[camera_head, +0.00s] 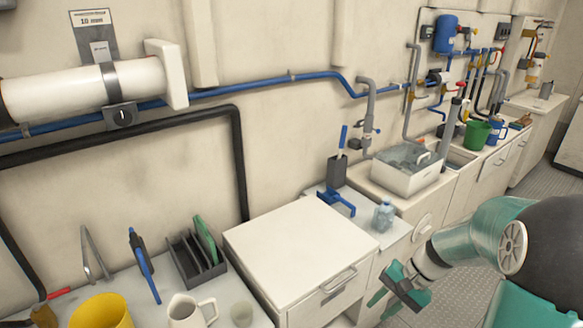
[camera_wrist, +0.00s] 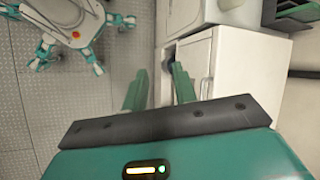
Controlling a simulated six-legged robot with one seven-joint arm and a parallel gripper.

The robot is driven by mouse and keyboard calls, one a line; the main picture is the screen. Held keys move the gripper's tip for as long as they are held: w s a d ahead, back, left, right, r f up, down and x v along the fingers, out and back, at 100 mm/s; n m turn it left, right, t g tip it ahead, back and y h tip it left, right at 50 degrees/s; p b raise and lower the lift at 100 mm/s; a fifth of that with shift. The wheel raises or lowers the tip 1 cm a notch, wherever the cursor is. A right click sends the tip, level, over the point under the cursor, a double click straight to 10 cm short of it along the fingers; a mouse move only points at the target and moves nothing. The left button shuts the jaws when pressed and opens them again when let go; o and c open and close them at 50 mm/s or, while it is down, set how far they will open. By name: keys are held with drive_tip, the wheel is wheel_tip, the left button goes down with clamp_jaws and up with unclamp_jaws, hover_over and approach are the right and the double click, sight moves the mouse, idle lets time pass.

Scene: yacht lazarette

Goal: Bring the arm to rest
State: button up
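My arm (camera_head: 470,240) reaches in from the right side of the head view, with its teal and grey links bent down toward the left. My gripper (camera_head: 384,284) hangs in front of the white cabinet row, over the grey floor. In the wrist view, the two green fingers of my gripper (camera_wrist: 158,80) stand apart with nothing between them. Beyond them are the floor and the white cabinet's edge. Nothing is held.
A white cabinet box (camera_head: 300,250) stands left of my gripper; the cabinet (camera_wrist: 235,75) is close in the wrist view. A clear bottle (camera_head: 383,215) and blue tool (camera_head: 337,200) sit on the counter. Patterned metal floor (camera_wrist: 110,90) lies open beside the cabinets.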

drive_tip(key=s+a+r+n+t+h, duration=0.3)
drive_tip(key=s+r, duration=0.4)
drive_tip(key=r, duration=0.2)
drive_tip(key=s+a+r+n+t+h, duration=0.2)
drive_tip(key=s+r+n+t+h, duration=0.1)
drive_tip(key=s+r, duration=0.4)
wheel_tip(320, 180, up, 3)
drive_tip(key=shift+s+a+f+n, duration=0.1)
drive_tip(key=shift+s+a+n, duration=0.3)
drive_tip(key=shift+n, duration=0.2)
